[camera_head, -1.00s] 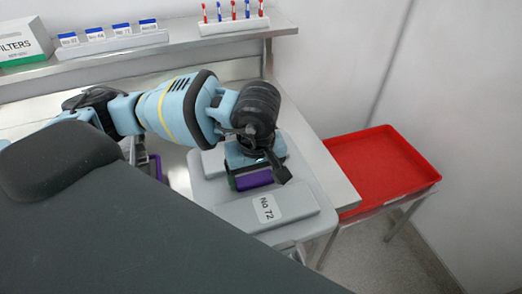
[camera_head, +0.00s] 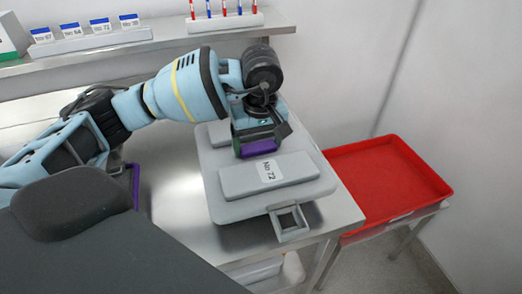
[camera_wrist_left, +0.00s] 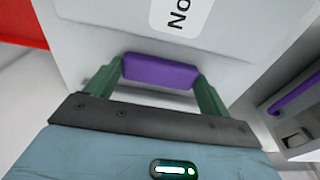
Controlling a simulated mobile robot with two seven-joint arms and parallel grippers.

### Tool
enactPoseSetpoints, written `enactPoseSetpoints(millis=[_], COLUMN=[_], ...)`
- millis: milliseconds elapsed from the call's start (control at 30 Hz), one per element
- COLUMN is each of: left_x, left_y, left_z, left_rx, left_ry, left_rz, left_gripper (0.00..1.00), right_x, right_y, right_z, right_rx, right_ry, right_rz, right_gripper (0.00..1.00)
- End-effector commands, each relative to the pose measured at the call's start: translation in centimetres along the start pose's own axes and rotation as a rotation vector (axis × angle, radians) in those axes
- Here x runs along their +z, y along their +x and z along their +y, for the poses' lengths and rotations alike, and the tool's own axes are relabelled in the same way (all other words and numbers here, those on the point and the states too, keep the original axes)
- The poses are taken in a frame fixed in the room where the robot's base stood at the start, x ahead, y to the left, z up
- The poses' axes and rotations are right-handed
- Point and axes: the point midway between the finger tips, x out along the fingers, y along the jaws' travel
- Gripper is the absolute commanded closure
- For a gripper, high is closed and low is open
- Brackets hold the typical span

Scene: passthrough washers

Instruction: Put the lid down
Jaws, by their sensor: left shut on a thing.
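The lid (camera_head: 238,205) is a pale grey, rounded slab with a raised "No 72" panel and a purple handle (camera_head: 259,148). My left gripper (camera_head: 258,143) is shut on this handle, with the arm reaching in from the left. In the left wrist view, the purple handle (camera_wrist_left: 160,71) sits between the two green fingers, and the lid's pale face (camera_wrist_left: 105,30) is close behind it. A square grey latch (camera_head: 289,222) sticks out at the lid's near edge. I cannot tell whether the lid touches the metal counter (camera_head: 185,215) or hangs just above it. My right gripper is not in view.
A red tray (camera_head: 385,175) stands to the right, empty. A shelf at the back holds a rack of blue-topped labelled blocks (camera_head: 90,38) and a pen holder (camera_head: 225,22). Another purple handle (camera_head: 135,187) shows at left, partly hidden. Bare counter lies left of the lid.

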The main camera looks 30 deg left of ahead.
Motion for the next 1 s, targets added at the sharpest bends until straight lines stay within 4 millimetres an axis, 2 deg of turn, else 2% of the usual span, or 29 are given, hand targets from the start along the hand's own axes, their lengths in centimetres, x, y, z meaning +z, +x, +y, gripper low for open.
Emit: enactPoseSetpoints(millis=[100,233,400,500,933,967,1000], left_x=[-0.1,-0.8,-0.4,-0.3,-0.3,-0.2,-0.3], left_y=[-0.3,0.1,2.8,3.6,3.7,3.9,3.8], left_z=[0.1,0.6,0.4,0.4,0.4,0.4,0.4], left_rx=[0.005,0.005,-0.001,0.000,0.005,0.002,0.002], left_ry=[-0.001,-0.001,0.001,0.000,-0.001,0.000,0.000], left_rz=[0.003,0.002,-0.002,0.000,0.003,0.002,0.002], left_gripper=[0.66,0.66,0.66,0.66,0.66,0.17,0.12], right_x=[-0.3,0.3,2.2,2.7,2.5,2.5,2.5], right_y=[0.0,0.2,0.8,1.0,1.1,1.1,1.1], right_z=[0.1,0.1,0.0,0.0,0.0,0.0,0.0], right_rx=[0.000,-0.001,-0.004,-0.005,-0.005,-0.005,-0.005], right_ry=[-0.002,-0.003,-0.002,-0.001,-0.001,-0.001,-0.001], right_rz=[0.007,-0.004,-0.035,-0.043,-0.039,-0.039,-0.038], right_gripper=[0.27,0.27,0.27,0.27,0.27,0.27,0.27])
